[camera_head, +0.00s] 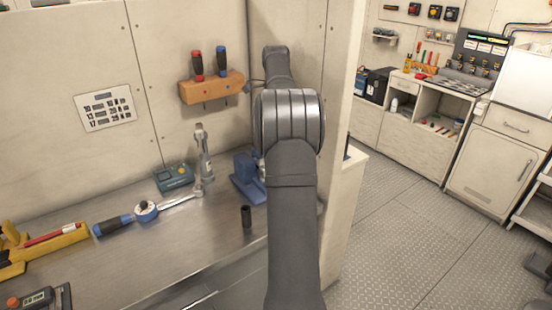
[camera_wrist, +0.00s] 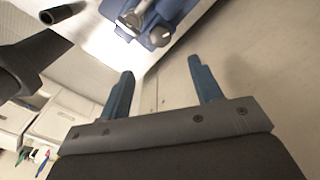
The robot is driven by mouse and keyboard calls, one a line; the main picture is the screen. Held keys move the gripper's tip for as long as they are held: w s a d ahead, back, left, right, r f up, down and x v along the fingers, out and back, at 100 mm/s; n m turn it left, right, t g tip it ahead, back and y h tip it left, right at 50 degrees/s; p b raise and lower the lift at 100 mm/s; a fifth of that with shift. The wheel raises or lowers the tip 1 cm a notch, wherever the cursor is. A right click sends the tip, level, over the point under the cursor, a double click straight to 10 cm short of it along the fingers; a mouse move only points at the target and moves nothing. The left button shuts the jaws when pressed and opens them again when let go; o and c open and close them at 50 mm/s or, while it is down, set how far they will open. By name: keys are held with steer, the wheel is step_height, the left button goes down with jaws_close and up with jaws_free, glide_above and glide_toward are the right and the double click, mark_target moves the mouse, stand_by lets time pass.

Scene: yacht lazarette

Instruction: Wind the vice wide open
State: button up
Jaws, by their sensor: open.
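The blue vice (camera_head: 247,182) stands on the steel bench near its right end, partly hidden behind my arm in the head view. In the wrist view the blue vice body (camera_wrist: 173,8) shows at the top edge, cut off by the frame, with a grey metal part and a round grey knob (camera_wrist: 160,36). My gripper (camera_wrist: 161,65) is open and empty, its two blue fingers spread apart. The fingertips are apart from the vice and below it in the wrist picture. The vice's jaw gap cannot be made out.
A black cylinder (camera_head: 246,216) stands upright on the bench in front of the vice. A torque wrench (camera_head: 146,211), a teal box (camera_head: 174,178) and a yellow level (camera_head: 45,245) lie to the left. A wooden screwdriver rack (camera_head: 212,88) hangs above. Open floor lies right.

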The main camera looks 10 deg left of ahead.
step_height(320, 180, down, 13)
steer(key=shift+r, duration=0.2)
steer(key=c, duration=1)
